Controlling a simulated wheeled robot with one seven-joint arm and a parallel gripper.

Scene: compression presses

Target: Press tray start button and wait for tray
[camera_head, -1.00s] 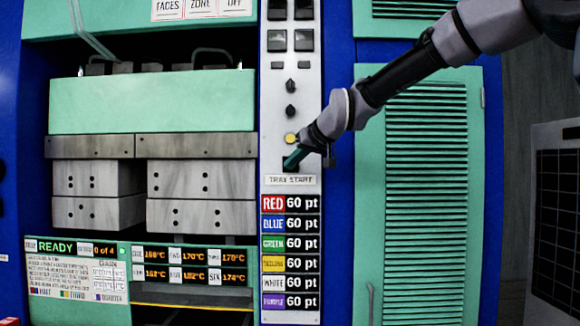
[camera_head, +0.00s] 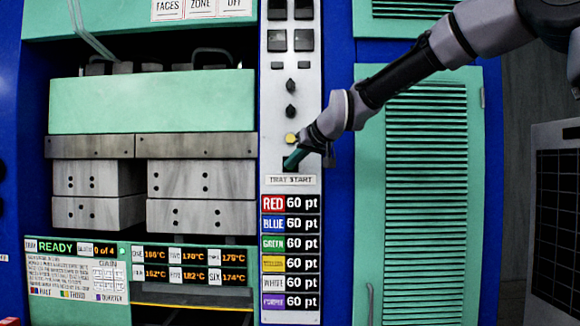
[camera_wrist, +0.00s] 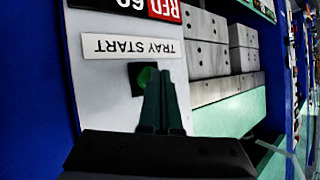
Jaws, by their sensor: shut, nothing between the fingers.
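The tray start button is green on a dark square base (camera_wrist: 147,78) in the wrist view, beside the TRAY START label (camera_wrist: 132,47). That label also shows in the head view (camera_head: 291,180). My gripper (camera_head: 290,164) is shut and empty, with its green fingertips at the button just above the label. In the wrist view the fingertips (camera_wrist: 160,72) overlap the button's edge, and I cannot tell whether they touch it. The press display (camera_head: 57,247) reads READY and 0 of 4. No tray can be made out.
The press blocks (camera_head: 200,180) stand to the left of the control strip. A yellow button (camera_head: 291,139) and dark knobs (camera_head: 291,112) sit above my gripper. Coloured point labels (camera_head: 291,243) run below. A louvred green cabinet door (camera_head: 425,200) is on the right, behind my arm.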

